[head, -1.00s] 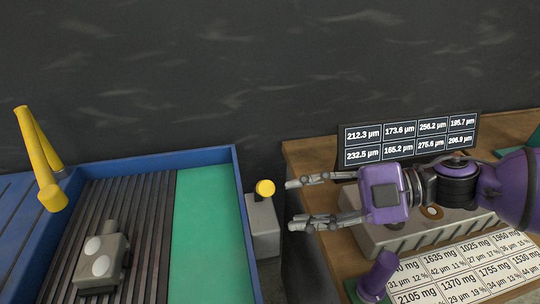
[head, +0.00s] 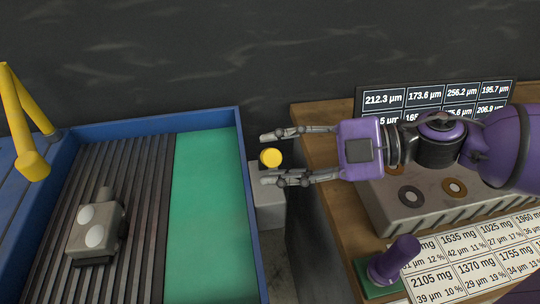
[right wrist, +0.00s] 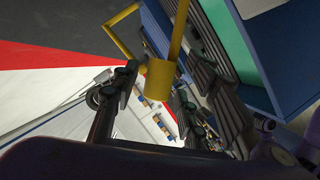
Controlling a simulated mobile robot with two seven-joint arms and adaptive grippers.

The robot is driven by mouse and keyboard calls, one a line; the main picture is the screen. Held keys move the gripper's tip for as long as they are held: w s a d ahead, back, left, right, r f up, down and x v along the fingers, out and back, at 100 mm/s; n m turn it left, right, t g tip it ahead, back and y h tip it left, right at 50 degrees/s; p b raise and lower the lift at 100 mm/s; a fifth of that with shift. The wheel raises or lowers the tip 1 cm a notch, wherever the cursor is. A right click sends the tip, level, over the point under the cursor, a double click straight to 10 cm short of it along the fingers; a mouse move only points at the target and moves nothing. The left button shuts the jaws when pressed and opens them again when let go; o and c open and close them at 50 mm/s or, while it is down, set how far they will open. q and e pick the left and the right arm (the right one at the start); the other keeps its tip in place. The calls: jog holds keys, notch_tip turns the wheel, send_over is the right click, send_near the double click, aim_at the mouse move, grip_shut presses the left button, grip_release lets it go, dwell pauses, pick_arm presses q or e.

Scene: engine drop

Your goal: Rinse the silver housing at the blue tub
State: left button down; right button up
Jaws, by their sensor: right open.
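The silver housing (head: 98,230), a grey block with two pale round caps, lies on the dark slats in the blue tub (head: 247,215). My right gripper (head: 264,159) is open and empty. In the head view its fingertips lie on either side of a yellow button (head: 271,157) on a grey post (head: 267,205) beside the tub. Whether they are level with the button or above it I cannot tell. The open fingers also show in the right wrist view (right wrist: 155,100), with a yellow pipe end (right wrist: 158,82) beyond them. My left gripper is out of view.
A bent yellow spout (head: 30,163) stands at the tub's left. A green panel (head: 207,215) fills the tub's right side. A wooden bench (head: 318,150) on the right holds a grey block with rings (head: 410,197), a purple-handled piece (head: 395,262) and number displays (head: 395,100).

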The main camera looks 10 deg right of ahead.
jog(key=shift+x, duration=0.9)
jog(key=shift+r, duration=0.1)
grip_shut()
